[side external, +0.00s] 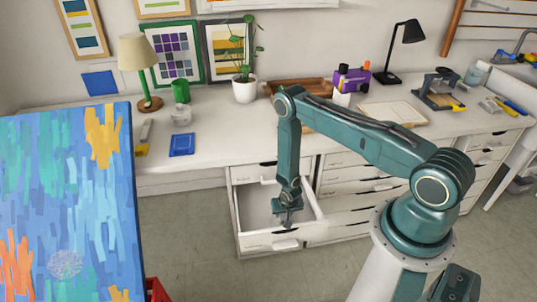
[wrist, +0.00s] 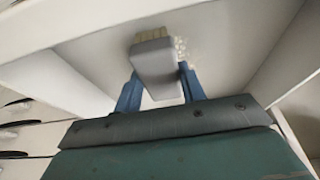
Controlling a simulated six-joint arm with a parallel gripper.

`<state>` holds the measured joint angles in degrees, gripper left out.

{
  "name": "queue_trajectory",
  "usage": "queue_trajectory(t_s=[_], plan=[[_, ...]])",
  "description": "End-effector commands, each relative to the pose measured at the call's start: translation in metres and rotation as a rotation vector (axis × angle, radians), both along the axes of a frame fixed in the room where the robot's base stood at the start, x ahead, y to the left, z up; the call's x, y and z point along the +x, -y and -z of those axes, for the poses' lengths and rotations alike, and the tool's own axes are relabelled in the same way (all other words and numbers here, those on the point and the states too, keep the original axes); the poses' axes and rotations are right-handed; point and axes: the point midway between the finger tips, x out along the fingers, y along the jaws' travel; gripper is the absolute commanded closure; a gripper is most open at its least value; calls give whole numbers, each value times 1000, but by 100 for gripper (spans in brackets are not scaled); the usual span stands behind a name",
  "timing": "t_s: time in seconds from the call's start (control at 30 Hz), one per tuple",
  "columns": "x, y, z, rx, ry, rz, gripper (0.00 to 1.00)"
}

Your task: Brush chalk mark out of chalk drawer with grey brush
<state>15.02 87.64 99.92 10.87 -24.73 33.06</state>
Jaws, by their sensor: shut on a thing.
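The chalk drawer (side external: 265,242) is pulled open below the counter in the side view. My gripper (side external: 286,212) reaches down into it. In the wrist view my gripper (wrist: 159,76) has its blue fingers shut on the grey brush (wrist: 155,60), one finger on each side. The brush's tan bristles (wrist: 152,33) point away from me toward the drawer's pale inside (wrist: 235,45). A faint, speckled white chalk mark (wrist: 181,48) shows just right of the bristles. Whether the bristles touch the surface, I cannot tell. The brush is not clear in the side view.
The drawer's walls stand close around my gripper. Closed drawers (side external: 350,190) lie to its right. A painted canvas (side external: 65,200) stands at the left front.

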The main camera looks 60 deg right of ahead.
Motion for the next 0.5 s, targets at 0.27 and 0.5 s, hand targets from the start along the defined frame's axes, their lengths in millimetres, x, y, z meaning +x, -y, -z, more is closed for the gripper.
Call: queue_trajectory(t_s=[0.27, 0.5], plan=[[0, 0, 4, 0, 0, 0, 98], [7, -6, 3, -1, 1, -2, 98]])
